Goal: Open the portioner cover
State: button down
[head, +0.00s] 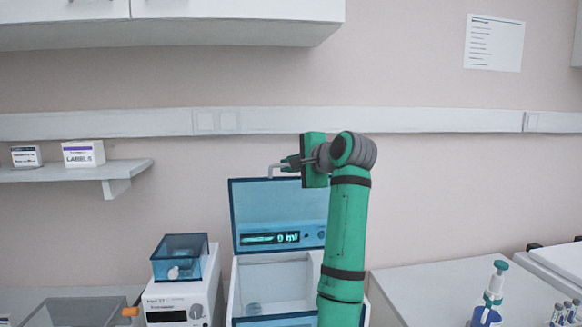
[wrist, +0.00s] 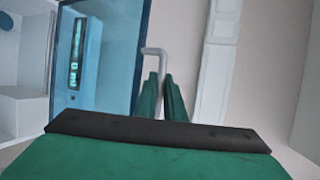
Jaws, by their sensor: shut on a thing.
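The portioner cover (head: 248,205) is a blue see-through panel, standing raised and roughly upright at the back of the white portioner box (head: 236,290). It also shows at the left in the wrist view (wrist: 112,60). A display reading "0 ml" shows at its lower part. A light grey bent handle (head: 276,168) sits at the cover's top edge. My gripper (head: 291,162) is shut on this handle, and its green fingers close around the handle (wrist: 155,51) in the wrist view. My arm hides part of the cover's right side and the box. The box's inside is visible.
A small device with a blue see-through top (head: 180,257) stands left of the portioner. A pipette stand (head: 487,313) is at the right. A wall shelf (head: 70,172) and wall cabinets (head: 250,12) are above. The right counter (head: 440,285) is partly clear.

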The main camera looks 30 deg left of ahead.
jog(key=c, duration=1.8)
grip_release()
jog(key=shift+c, duration=0.2)
jog(key=shift+w, duration=0.15)
jog(key=shift+s+a, duration=0.15)
jog(key=shift+s, duration=0.05)
jog(key=shift+d, duration=0.2)
jog(key=v, duration=1)
jog(key=shift+s+d, duration=0.2)
jog(key=shift+d, duration=0.05)
jog(key=shift+r, duration=0.1)
